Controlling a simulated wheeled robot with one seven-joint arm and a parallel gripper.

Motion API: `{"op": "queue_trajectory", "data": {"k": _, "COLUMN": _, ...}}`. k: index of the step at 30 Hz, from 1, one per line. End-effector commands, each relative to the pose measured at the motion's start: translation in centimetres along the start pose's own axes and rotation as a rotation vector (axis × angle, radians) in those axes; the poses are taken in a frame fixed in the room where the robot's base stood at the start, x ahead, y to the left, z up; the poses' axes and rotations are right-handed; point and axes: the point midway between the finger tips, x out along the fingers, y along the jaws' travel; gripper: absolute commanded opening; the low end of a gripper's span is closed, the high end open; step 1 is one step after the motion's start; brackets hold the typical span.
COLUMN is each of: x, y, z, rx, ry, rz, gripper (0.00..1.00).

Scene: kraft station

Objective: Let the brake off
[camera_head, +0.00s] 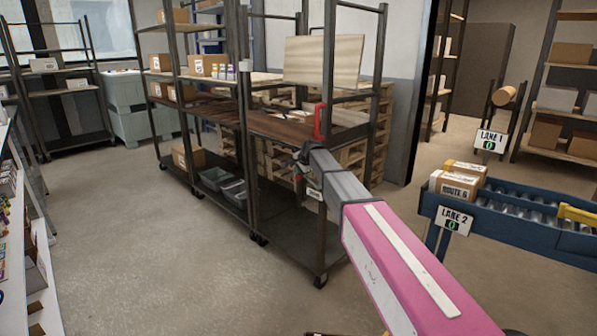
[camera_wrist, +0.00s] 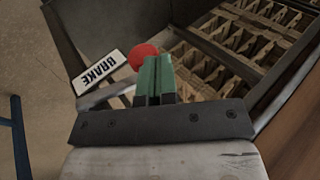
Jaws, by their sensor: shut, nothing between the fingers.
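In the wrist view, a red rounded knob (camera_wrist: 141,55) shows just beyond my gripper (camera_wrist: 154,66). A white sign reading BRAKE (camera_wrist: 101,71) is mounted to its left. My green fingers are shut and overlap the knob's right edge in the picture; I cannot tell whether they touch it. In the head view, my gripper (camera_head: 306,156) is at the front post of a dark wheeled rack (camera_head: 286,226). A small white label (camera_head: 314,193) hangs just below it. A red handle-like part (camera_head: 320,122) is on the post above it; I cannot tell if it is the same knob.
Wooden pallets (camera_head: 345,165) stand behind the rack. A blue roller conveyor (camera_head: 500,215) with cartons (camera_head: 455,186) and a LANE 2 sign (camera_head: 454,220) is on the right. A stocked shelf (camera_head: 15,250) lines the left edge. The floor (camera_head: 140,235) between is clear.

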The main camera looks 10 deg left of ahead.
Motion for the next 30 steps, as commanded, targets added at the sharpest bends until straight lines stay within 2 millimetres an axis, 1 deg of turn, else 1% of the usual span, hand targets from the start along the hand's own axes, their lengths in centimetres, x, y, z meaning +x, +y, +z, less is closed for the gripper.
{"op": "queue_trajectory", "data": {"k": 1, "x": 0.6, "y": -0.1, "z": 0.1, "rx": 0.001, "ry": -0.005, "rz": 0.003, "gripper": 0.00}}
{"op": "queue_trajectory", "data": {"k": 4, "x": 0.6, "y": -0.1, "z": 0.1, "rx": 0.001, "ry": -0.005, "rz": 0.003, "gripper": 0.00}}
{"op": "queue_trajectory", "data": {"k": 8, "x": 0.0, "y": 0.0, "z": 0.1, "rx": 0.001, "ry": -0.005, "rz": 0.003, "gripper": 0.00}}
{"op": "queue_trajectory", "data": {"k": 11, "x": -1.4, "y": 0.0, "z": 0.2, "rx": 0.000, "ry": -0.004, "rz": 0.002, "gripper": 0.00}}
{"op": "queue_trajectory", "data": {"k": 18, "x": -6.2, "y": 0.1, "z": 0.1, "rx": 0.000, "ry": 0.000, "rz": -0.002, "gripper": 0.00}}
{"op": "queue_trajectory", "data": {"k": 21, "x": -8.0, "y": 0.2, "z": 0.1, "rx": 0.000, "ry": 0.000, "rz": -0.001, "gripper": 0.00}}
{"op": "queue_trajectory", "data": {"k": 24, "x": -9.4, "y": 0.1, "z": 0.0, "rx": 0.000, "ry": 0.001, "rz": -0.002, "gripper": 0.00}}
{"op": "queue_trajectory", "data": {"k": 27, "x": -10.3, "y": 0.1, "z": 0.1, "rx": 0.000, "ry": 0.000, "rz": -0.001, "gripper": 0.00}}
{"op": "queue_trajectory", "data": {"k": 30, "x": -10.8, "y": 0.1, "z": 0.0, "rx": 0.000, "ry": 0.000, "rz": -0.001, "gripper": 0.00}}
